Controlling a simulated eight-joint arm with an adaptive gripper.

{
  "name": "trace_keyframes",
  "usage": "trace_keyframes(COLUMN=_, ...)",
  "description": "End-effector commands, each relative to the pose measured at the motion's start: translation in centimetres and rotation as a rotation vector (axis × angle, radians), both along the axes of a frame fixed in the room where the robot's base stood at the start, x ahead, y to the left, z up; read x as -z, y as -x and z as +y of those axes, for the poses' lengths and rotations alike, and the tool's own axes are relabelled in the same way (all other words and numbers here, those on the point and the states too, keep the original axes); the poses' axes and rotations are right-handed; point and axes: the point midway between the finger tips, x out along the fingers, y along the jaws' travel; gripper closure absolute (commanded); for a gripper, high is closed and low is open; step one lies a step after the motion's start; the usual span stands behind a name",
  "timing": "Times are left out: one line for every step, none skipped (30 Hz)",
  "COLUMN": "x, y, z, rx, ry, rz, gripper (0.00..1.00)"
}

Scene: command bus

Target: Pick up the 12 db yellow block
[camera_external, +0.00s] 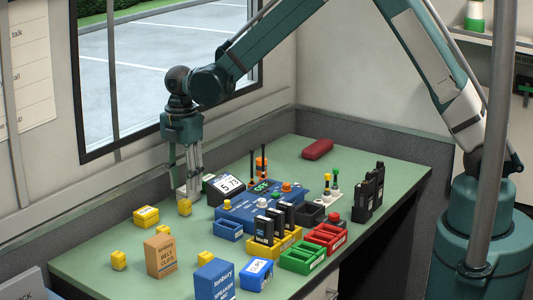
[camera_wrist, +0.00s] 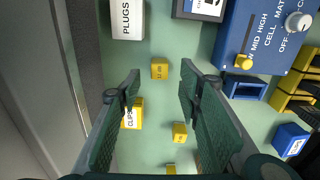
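Small yellow blocks lie on the green bench. One yellow block (camera_wrist: 160,69) shows between and just beyond my fingertips in the wrist view; it also shows below my gripper in the external view (camera_external: 185,207). Its dark label is too small to read surely. A second yellow block (camera_wrist: 180,135) lies nearer the bottom of the wrist view, and a third (camera_wrist: 171,169) is partly cut off at the bottom edge. My gripper (camera_wrist: 158,82) is open and empty, pointing down above the bench; it also shows in the external view (camera_external: 188,184).
A yellow clips box (camera_wrist: 132,113) is partly behind the left finger. A white plugs box (camera_wrist: 127,18) stands above it. A blue console (camera_wrist: 262,45) is to the right. In the external view, a brown box (camera_external: 160,256) and blue box (camera_external: 214,279) stand at the front. The wall is left.

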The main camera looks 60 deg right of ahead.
Motion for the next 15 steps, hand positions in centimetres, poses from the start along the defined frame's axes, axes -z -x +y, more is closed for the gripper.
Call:
trace_keyframes(x=0.5, y=0.0, z=0.0, rx=0.000, ry=0.000, rz=0.000, gripper=0.65)
trace_keyframes(x=0.8, y=0.0, z=0.0, rx=0.000, ry=0.000, rz=0.000, gripper=0.65)
trace_keyframes(x=1.1, y=0.0, z=0.0, rx=0.000, ry=0.000, rz=0.000, gripper=0.65)
trace_keyframes(x=1.3, y=0.0, z=0.0, rx=0.000, ry=0.000, rz=0.000, gripper=0.65)
trace_keyframes(x=1.5, y=0.0, z=0.0, rx=0.000, ry=0.000, rz=0.000, gripper=0.65)
trace_keyframes(x=1.7, y=0.0, z=0.0, rx=0.000, ry=0.000, rz=0.000, gripper=0.65)
trace_keyframes(x=1.8, y=0.0, z=0.0, rx=0.000, ry=0.000, rz=0.000, gripper=0.65)
trace_keyframes(x=1.9, y=0.0, z=0.0, rx=0.000, ry=0.000, rz=0.000, gripper=0.65)
trace_keyframes(x=1.9, y=0.0, z=0.0, rx=0.000, ry=0.000, rz=0.000, gripper=0.65)
trace_keyframes(x=1.9, y=0.0, z=0.0, rx=0.000, ry=0.000, rz=0.000, gripper=0.65)
trace_keyframes(x=1.9, y=0.0, z=0.0, rx=0.000, ry=0.000, rz=0.000, gripper=0.65)
trace_keyframes(x=1.9, y=0.0, z=0.0, rx=0.000, ry=0.000, rz=0.000, gripper=0.65)
trace_keyframes(x=1.9, y=0.0, z=0.0, rx=0.000, ry=0.000, rz=0.000, gripper=0.65)
trace_keyframes(x=1.9, y=0.0, z=0.0, rx=0.000, ry=0.000, rz=0.000, gripper=0.65)
trace_keyframes(x=1.9, y=0.0, z=0.0, rx=0.000, ry=0.000, rz=0.000, gripper=0.65)
